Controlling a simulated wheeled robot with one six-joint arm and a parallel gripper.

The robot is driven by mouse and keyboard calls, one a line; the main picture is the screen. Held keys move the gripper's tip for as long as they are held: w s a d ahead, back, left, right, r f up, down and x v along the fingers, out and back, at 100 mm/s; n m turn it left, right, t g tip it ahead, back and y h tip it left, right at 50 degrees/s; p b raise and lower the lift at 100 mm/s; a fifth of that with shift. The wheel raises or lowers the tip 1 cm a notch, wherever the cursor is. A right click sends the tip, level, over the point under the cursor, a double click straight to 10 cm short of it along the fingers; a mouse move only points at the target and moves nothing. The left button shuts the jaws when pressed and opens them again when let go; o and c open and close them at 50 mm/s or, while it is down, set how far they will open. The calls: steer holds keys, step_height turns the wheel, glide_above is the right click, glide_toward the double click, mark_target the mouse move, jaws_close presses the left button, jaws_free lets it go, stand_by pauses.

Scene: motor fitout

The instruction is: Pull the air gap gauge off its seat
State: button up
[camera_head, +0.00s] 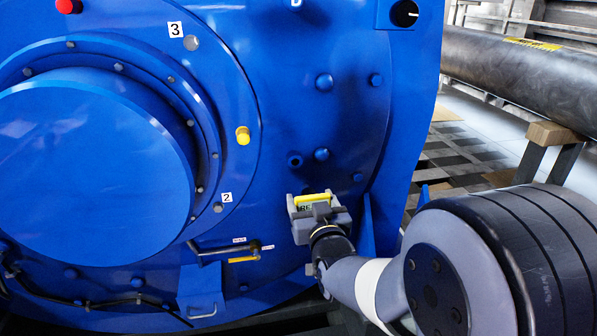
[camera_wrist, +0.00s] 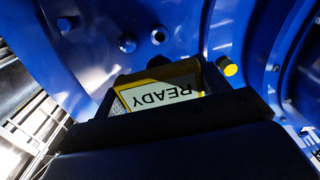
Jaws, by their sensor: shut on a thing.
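The air gap gauge (camera_head: 309,200) is a small grey and yellow box low on the right part of the blue motor face. In the wrist view the gauge (camera_wrist: 160,93) shows a screen reading READY, upside down. My gripper (camera_head: 322,212) is shut on the gauge from the front. In the wrist view the dark gripper (camera_wrist: 165,122) covers the near part of the gauge. The gauge's back and its seat are hidden, so I cannot tell whether they touch.
A yellow plug (camera_head: 243,135) and several blue bolts stand out from the motor face. A blue box with a handle (camera_head: 202,290) and a cable (camera_head: 90,302) are at lower left. A blue rib (camera_head: 366,228) stands just right of the gauge. A dark cylinder (camera_head: 515,75) lies at right.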

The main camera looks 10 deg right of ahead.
steer(key=s, duration=1.4)
steer(key=shift+p, duration=0.3)
